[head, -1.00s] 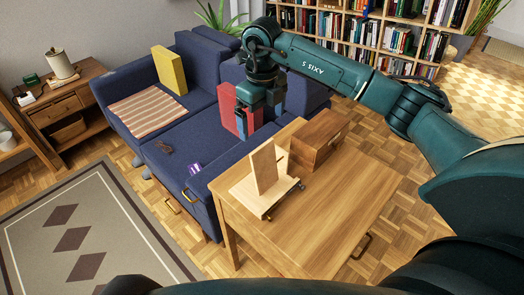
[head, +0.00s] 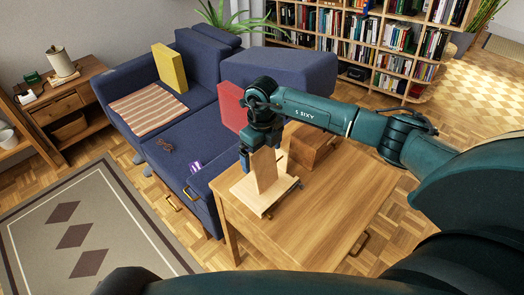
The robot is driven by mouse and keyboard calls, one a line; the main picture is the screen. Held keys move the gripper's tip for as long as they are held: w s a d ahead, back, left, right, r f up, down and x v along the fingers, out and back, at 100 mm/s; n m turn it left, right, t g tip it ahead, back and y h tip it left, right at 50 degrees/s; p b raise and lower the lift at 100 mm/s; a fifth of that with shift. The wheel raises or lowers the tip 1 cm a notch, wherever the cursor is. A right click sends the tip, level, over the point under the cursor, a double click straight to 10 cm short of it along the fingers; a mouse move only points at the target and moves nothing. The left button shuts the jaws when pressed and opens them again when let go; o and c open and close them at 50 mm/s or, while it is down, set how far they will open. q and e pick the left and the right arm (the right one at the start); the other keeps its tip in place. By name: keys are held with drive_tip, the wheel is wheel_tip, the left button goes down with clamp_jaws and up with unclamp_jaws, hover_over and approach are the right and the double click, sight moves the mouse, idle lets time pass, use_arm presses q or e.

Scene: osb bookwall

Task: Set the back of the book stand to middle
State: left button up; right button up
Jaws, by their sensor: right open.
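The light wooden book stand (head: 250,193) sits on the wooden table near its left edge. Its back (head: 265,172) is a flat board that stands up from the base, leaning slightly. My right gripper (head: 261,152) is open at the top of the back, pointing down, with a finger to either side of the board's upper part. I cannot tell whether it touches the board. Part of the stand behind the back is hidden. My left gripper is out of view.
A brown wooden box (head: 312,148) stands on the table (head: 318,215) just right of the stand. A blue sofa (head: 190,135) with a red cushion (head: 231,108) is behind and left. The table's front half is clear.

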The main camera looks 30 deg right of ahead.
drive_tip(key=c, duration=1.3)
drive_tip(key=shift+w+a+f+b, duration=0.25)
drive_tip(key=shift+w+b, duration=0.35)
drive_tip(key=shift+b, duration=0.5)
drive_tip(key=shift+c, duration=0.4)
drive_tip(key=shift+w+a+f+b, duration=0.1)
drive_tip(key=shift+w+a+b, duration=0.15)
drive_tip(key=shift+w+b, duration=0.55)
drive_tip(key=o, duration=1)
drive_tip(key=shift+c, duration=0.2)
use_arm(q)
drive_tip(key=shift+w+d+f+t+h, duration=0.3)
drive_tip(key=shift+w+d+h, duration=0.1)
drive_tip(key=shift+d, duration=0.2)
use_arm(e)
drive_tip(key=o, duration=0.4)
